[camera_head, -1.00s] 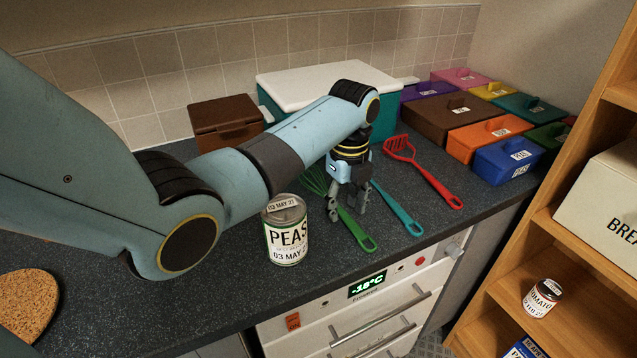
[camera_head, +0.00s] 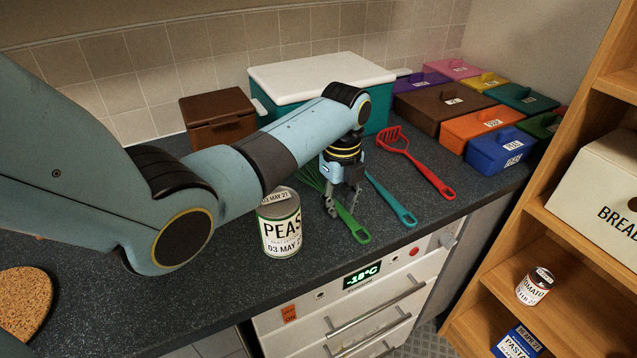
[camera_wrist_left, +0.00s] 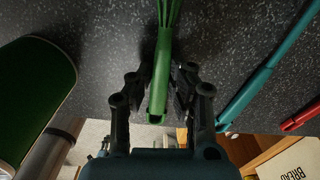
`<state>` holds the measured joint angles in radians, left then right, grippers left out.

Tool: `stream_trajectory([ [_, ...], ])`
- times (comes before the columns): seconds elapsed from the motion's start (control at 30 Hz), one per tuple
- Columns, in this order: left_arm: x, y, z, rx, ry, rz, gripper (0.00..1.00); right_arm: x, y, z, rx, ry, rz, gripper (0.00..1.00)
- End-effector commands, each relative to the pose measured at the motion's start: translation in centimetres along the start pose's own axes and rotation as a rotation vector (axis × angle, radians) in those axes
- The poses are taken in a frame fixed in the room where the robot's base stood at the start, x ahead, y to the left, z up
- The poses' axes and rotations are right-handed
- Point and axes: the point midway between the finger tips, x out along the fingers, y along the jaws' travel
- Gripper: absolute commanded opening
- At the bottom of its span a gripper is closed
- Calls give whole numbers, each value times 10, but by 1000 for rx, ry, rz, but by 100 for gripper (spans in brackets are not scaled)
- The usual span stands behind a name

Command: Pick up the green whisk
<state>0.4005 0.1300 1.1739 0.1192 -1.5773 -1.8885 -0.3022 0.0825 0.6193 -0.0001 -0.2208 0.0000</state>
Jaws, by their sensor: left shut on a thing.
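The green whisk (camera_head: 350,225) lies on the dark countertop, its wires to the back left and its handle toward the front edge. In the left wrist view the whisk handle (camera_wrist_left: 162,70) runs between the fingers. My left gripper (camera_head: 341,208) points down over the whisk and is shut on its handle; the fingers also show in the left wrist view (camera_wrist_left: 158,92). Part of the whisk is hidden behind my gripper in the head view. I cannot tell whether the whisk touches the counter. My right gripper is not in view.
A can of peas (camera_head: 281,226) stands close left of the whisk. A teal box with a white lid (camera_head: 318,80) stands behind. The counter's front edge is near.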

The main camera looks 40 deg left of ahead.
Motion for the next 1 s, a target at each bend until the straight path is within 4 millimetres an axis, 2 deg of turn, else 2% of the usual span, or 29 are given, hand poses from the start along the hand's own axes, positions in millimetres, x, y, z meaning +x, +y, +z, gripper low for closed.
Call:
stream_trajectory([
  [0.27,-12,-1,0,0,-1,-2,0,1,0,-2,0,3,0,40],
  [0.43,-40,-1,1,0,-2,-5,0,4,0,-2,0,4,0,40],
  [0.8,-88,15,-82,2,5,-4,0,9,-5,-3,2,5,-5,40],
  [1.0,-106,20,-108,1,2,-2,0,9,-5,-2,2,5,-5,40],
])
